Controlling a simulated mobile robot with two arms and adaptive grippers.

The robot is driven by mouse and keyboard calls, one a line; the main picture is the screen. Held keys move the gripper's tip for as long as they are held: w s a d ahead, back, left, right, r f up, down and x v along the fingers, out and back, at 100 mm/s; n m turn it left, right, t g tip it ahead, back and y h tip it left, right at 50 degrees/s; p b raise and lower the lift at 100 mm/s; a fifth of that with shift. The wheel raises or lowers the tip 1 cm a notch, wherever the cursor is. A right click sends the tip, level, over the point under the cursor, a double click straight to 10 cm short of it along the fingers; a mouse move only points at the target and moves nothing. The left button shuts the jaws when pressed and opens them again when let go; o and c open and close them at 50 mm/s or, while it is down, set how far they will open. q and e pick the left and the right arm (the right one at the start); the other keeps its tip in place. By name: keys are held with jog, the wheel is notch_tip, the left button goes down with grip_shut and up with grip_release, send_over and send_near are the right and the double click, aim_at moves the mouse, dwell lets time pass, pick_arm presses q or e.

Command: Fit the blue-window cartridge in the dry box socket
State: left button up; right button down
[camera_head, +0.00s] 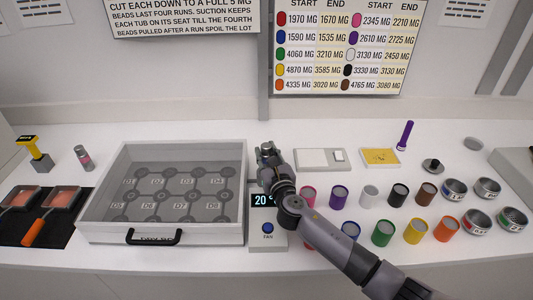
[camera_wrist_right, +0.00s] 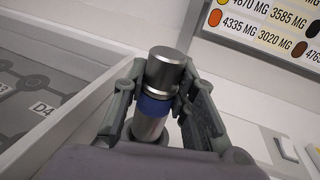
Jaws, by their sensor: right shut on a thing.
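My right gripper (camera_head: 267,152) is just beyond the right wall of the dry box (camera_head: 88,226), behind the box's display panel. In the right wrist view, its two fingers (camera_wrist_right: 165,100) are shut on the blue-window cartridge, a metal cylinder with a grey cap (camera_wrist_right: 166,68) and a blue band (camera_wrist_right: 154,105). The cartridge stands roughly upright. A grey round edge shows below it, but I cannot tell whether its lower end sits in the socket. The socket itself is hidden in the head view. My left gripper is not in view.
A pink-banded cartridge (camera_head: 83,157) stands left of the dry box. Several coloured jars (camera_head: 339,197) and tins (camera_head: 487,189) fill the right side. A white scale (camera_head: 312,159) lies right of my gripper.

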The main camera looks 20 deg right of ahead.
jog(key=shift+s+f, duration=0.15)
jog(key=shift+f, duration=0.45)
jog(key=shift+r, duration=0.1)
dwell(0.7)
jog(key=shift+d+r+p, duration=0.2)
jog(key=shift+p, duration=0.15)
dwell(1.1)
